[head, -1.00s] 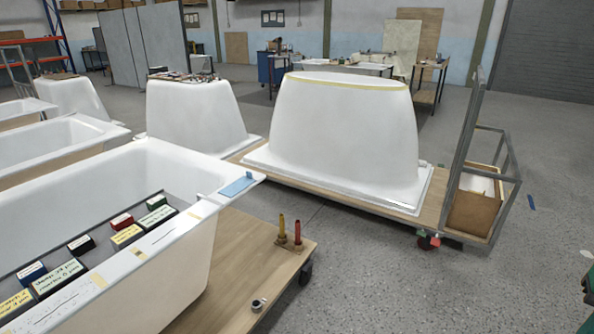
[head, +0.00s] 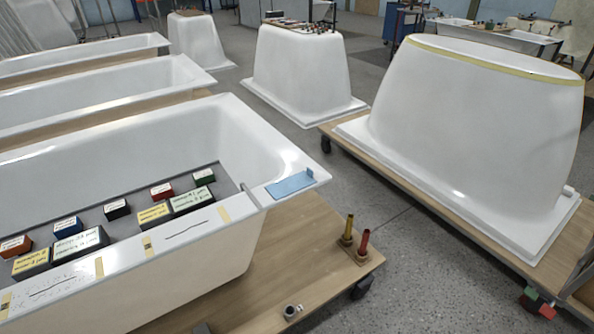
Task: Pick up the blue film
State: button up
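A flat light-blue piece, which looks like the blue film (head: 290,184), lies on the right end of the white rim of the nearest bathtub shell (head: 190,262). One corner of it has a small raised tab. Nothing covers it. My gripper is not in view.
Several small labelled boxes (head: 76,241) sit on a grey surface inside the near tub. A wooden board (head: 325,235) beside it carries a red and a yellow upright piece (head: 363,243). An upturned tub (head: 470,130) stands on a wheeled pallet at right. Grey floor (head: 415,250) lies between.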

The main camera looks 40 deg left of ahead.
aim_at(286, 187)
jog(key=u, duration=0.55)
jog(key=i, duration=1.05)
jog(key=u, duration=0.65)
